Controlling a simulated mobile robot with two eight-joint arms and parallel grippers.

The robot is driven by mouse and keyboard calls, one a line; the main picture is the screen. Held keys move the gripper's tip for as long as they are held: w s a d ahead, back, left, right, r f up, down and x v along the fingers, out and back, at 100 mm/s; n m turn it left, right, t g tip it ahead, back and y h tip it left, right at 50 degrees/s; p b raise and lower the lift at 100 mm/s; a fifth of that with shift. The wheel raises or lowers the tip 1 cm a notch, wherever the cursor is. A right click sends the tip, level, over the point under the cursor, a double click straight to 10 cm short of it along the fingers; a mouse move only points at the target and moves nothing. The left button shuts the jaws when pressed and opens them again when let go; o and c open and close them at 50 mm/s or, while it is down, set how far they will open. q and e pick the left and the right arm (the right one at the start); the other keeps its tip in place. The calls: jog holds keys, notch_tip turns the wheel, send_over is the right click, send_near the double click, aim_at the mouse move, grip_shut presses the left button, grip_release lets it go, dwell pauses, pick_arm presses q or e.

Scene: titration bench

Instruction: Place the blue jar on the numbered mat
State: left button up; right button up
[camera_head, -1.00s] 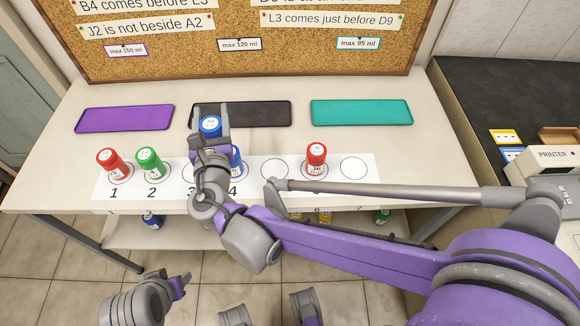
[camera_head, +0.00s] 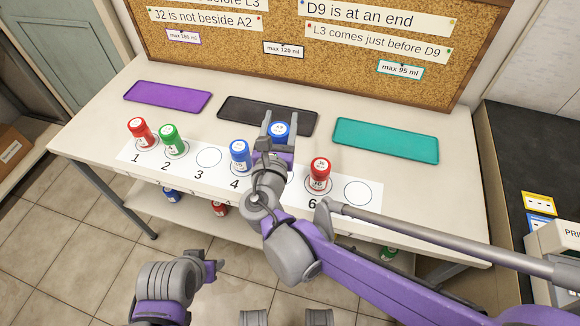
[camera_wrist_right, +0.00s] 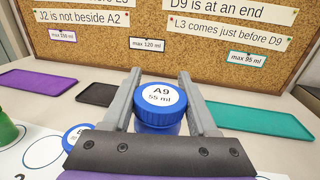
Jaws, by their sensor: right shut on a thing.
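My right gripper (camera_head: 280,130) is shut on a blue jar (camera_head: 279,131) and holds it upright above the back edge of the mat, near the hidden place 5. In the right wrist view the blue jar (camera_wrist_right: 159,104) sits between the fingers, its lid label reading A9, 55 ml. The white numbered mat (camera_head: 190,172) carries a red jar (camera_head: 140,131) on 1, a green jar (camera_head: 171,141) on 2, another blue jar (camera_head: 240,155) on 4 and a red jar (camera_head: 319,174) on 6. Circle 3 and the last circle are bare. My left gripper (camera_head: 213,268) is low, off the table; its jaws are unclear.
Purple (camera_head: 167,96), black (camera_head: 240,112) and teal (camera_head: 386,140) trays lie along the back of the table, before a cork board (camera_head: 350,60) with clue strips. More jars stand on the lower shelf (camera_head: 190,212). A dark counter with a printer (camera_head: 556,240) is at right.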

jog(key=shift+a+f+b, duration=0.15)
jog(key=shift+f+b, duration=1.05)
jog(key=shift+f, duration=3.35)
jog(key=shift+f, duration=0.15)
jog(key=o, duration=1.4)
jog(key=shift+r, duration=0.3)
jog(key=s, duration=0.4)
jog(key=s+a, duration=0.1)
jog(key=s, duration=0.3)
jog(key=s+a, duration=0.1)
jog(key=s, duration=0.2)
jog(key=shift+s+f+p, duration=0.15)
jog(key=shift+s+p, duration=0.2)
jog(key=shift+s, duration=0.05)
